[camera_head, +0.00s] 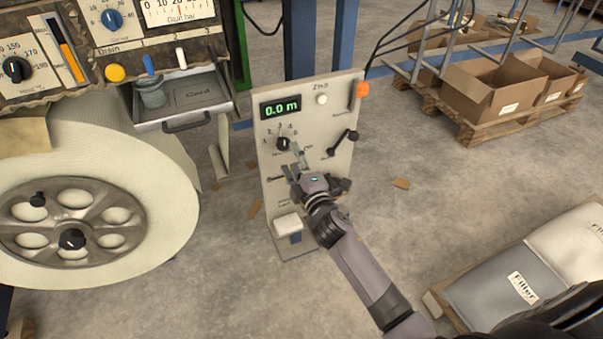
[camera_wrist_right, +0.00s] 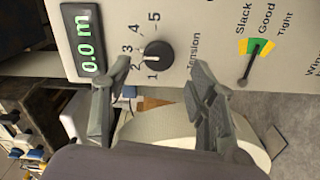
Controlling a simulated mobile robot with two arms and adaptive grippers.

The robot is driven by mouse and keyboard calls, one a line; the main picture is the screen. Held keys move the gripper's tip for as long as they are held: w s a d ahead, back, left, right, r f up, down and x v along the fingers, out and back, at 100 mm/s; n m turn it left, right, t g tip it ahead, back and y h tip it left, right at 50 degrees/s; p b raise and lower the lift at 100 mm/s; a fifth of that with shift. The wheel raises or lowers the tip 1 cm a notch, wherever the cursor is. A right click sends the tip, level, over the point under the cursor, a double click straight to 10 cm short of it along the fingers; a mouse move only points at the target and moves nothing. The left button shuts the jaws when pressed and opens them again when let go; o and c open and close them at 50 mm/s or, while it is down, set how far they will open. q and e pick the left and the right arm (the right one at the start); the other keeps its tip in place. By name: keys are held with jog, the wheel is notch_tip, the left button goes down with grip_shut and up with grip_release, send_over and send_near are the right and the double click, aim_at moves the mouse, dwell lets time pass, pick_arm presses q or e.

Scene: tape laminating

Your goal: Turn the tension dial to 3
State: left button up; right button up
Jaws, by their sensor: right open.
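The tension dial (camera_head: 283,143) is a small black knob on the upright pale panel (camera_head: 338,118), below the green "0.0 m" display (camera_head: 281,107). In the right wrist view the dial (camera_wrist_right: 158,56) has numbers 1 to 5 around it. I cannot read its pointer setting surely. My right gripper (camera_head: 294,164) is in front of the panel, just below the dial in the head view. In the wrist view its open fingers (camera_wrist_right: 158,72) stand apart, one to each side of the dial, with nothing between them. I cannot tell whether they touch the panel. My left gripper is not in view.
A slack/good/tight gauge (camera_wrist_right: 255,48) is near the dial. A big white roll (camera_head: 150,190) stands left. Filler bags (camera_head: 515,285) lie lower right. Cardboard boxes (camera_head: 495,100) stand behind.

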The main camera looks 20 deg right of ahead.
jog(key=s, duration=0.6)
jog(key=shift+s, duration=0.15)
jog(key=shift+d, duration=0.1)
